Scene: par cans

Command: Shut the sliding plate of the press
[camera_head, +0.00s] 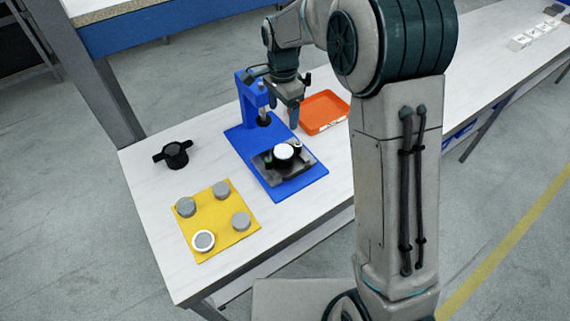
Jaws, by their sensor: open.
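The blue press (247,108) stands on the white table, with its upright at the back and its base reaching toward the front right. Its dark grey sliding plate (268,165) sits at the front part of the base, out from under the press head. A black holder with a round white-topped piece (284,152) is on the plate. My gripper (293,115) points down just right of the press upright, above and behind the plate. It is open and appears empty. The fingers are small here, and I cannot tell whether they touch the press.
An orange tray (324,126) lies right of the press, behind my arm. A black two-handled tool (176,154) stands on the left. A yellow mat (222,238) at front left bears several grey round pieces, one white-rimmed. The table between mat and press is clear.

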